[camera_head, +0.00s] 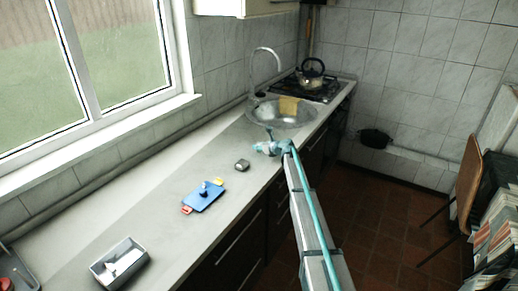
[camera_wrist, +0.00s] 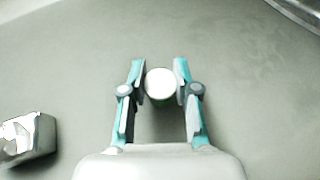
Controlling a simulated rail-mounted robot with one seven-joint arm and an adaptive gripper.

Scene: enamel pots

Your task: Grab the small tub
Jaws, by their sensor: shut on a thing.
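The small tub (camera_wrist: 160,84) shows in the wrist view as a small white round thing between my fingertips. My gripper (camera_wrist: 159,76) is shut on it, with one teal-and-grey finger at each side. In the head view my gripper (camera_head: 267,148) is low over the counter, just in front of the sink. The tub is too small and too covered by the fingers to make out clearly there. I cannot tell whether it touches the counter.
A small grey metallic block (camera_head: 242,165) lies left of my gripper; it also shows in the wrist view (camera_wrist: 27,138). A blue board (camera_head: 203,197) and a grey tray (camera_head: 104,265) lie nearer. The sink (camera_head: 268,114) and a kettle (camera_head: 312,77) are behind.

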